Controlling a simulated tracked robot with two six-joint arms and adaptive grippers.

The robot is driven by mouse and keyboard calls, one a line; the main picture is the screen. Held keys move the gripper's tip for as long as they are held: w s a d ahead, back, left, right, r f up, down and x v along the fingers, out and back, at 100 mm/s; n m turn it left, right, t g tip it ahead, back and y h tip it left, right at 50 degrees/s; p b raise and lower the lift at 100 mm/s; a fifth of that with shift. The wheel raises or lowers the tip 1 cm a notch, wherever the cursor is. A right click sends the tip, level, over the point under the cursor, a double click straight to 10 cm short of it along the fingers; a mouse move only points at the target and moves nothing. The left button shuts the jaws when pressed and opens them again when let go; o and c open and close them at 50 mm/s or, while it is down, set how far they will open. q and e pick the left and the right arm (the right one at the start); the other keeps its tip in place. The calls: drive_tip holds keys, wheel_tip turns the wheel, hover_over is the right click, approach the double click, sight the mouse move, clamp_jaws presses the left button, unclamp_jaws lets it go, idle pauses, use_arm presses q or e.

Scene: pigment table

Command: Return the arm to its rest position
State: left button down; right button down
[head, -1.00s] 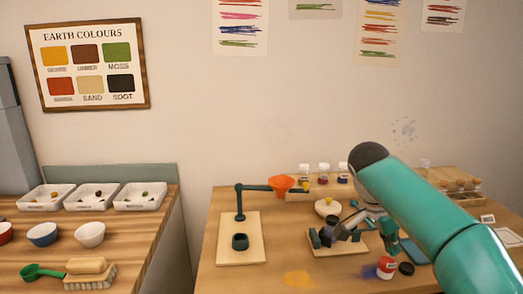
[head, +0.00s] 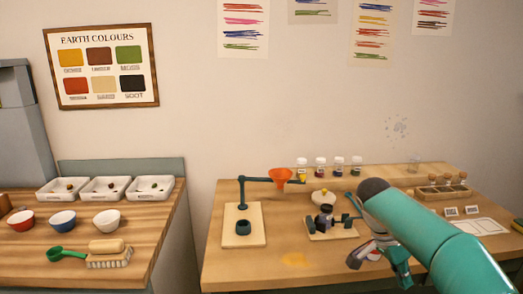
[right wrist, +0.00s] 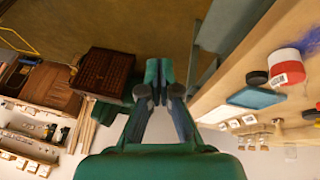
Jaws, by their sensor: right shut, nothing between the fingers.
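My right arm (head: 430,235) comes in from the right in the head view, teal with a dark rounded joint. Its gripper (head: 356,260) hangs low near the front edge of the pigment table (head: 235,272), in front of a red and white jar that it partly hides. In the right wrist view the gripper's fingers (right wrist: 159,80) are together with nothing between them. The jar (right wrist: 290,68) shows there at the right, apart from the fingers. My left gripper is not in view.
A wooden stand with a dark jar (head: 325,216) is behind the gripper. An orange funnel (head: 280,177) sits on an arm over a board at left. In the wrist view, a brown crate (right wrist: 102,75) is left of the fingers.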

drive_tip(key=s+a+f+n+g+y+p, duration=0.1)
drive_tip(key=s+a+f+n+g+y, duration=0.15)
drive_tip(key=s+f, duration=0.6)
drive_tip(key=s+a+f+n+g+y+p, duration=0.1)
drive_tip(key=s+a+f+n+p, duration=0.2)
drive_tip(key=f, duration=1.1)
drive_tip(key=s+a+f+n+t+y, duration=0.1)
drive_tip(key=s+a+f+n+y, duration=0.15)
drive_tip(key=s+a+f, duration=0.4)
drive_tip(key=s+a+f+n+y, duration=0.1)
drive_tip(key=s+a+f+y, duration=0.2)
drive_tip(key=s+a, duration=0.6)
drive_tip(key=n+t, duration=0.1)
drive_tip(key=w+d+n+t, duration=0.1)
drive_tip(key=t, duration=0.1)
drive_tip(key=w+f+n+t, duration=0.1)
drive_tip(key=shift+d+n+t, duration=0.25)
drive_tip(key=shift+d+n, duration=0.15)
